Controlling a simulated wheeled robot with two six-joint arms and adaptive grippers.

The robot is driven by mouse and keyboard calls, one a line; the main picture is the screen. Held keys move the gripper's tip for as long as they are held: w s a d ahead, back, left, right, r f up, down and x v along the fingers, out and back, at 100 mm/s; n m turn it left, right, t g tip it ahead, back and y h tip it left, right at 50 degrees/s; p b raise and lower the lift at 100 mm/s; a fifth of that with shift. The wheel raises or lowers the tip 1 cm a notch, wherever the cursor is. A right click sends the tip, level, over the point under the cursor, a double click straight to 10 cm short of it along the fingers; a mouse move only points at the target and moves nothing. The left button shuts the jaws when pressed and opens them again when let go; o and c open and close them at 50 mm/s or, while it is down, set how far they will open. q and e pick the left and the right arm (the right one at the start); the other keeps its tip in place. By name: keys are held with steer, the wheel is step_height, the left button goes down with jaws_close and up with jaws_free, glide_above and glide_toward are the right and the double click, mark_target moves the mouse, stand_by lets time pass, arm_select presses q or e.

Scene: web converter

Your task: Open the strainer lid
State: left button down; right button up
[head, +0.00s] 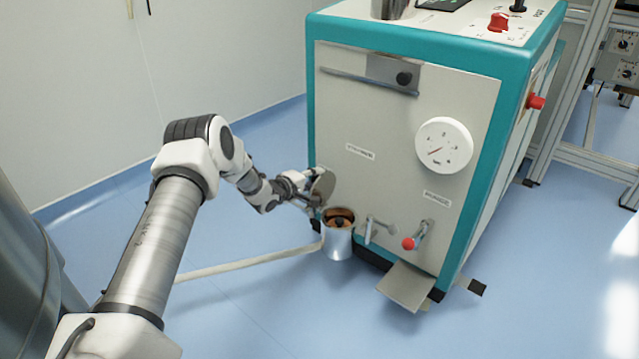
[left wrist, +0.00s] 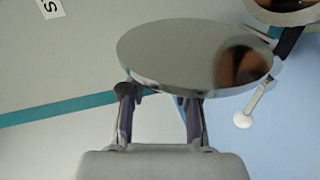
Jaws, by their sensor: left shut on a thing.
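The strainer (head: 337,246) is a shiny metal cup at the lower left of the machine's front panel. Its top is uncovered, and a reddish-brown inside with a dark knob shows. The strainer lid (head: 323,186) is a round metal disc, raised and tilted up above the strainer's left rim. My left gripper (head: 306,190) is at the lid from the left. In the left wrist view the lid (left wrist: 165,50) lies across the fingertips, which are shut on its near edge. Part of the strainer (left wrist: 284,9) shows at the top right there. My right gripper is not in view.
The teal and grey machine (head: 380,120) carries a round gauge (head: 444,145). A red-tipped valve handle (head: 409,243) and a grey lever (head: 377,227) stick out right of the strainer. A pale hose (head: 250,263) runs left over the blue floor.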

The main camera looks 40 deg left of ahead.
arm_select(q)
steer(key=shift+a+f, duration=0.35)
steer(key=shift+a, duration=0.5)
steer(key=shift+f, duration=0.1)
steer(key=c, duration=0.8)
jaws_free()
steer(key=shift+f, duration=0.15)
steer(key=shift+r, duration=0.2)
steer(key=v, duration=1.2)
steer(key=shift+f, duration=0.1)
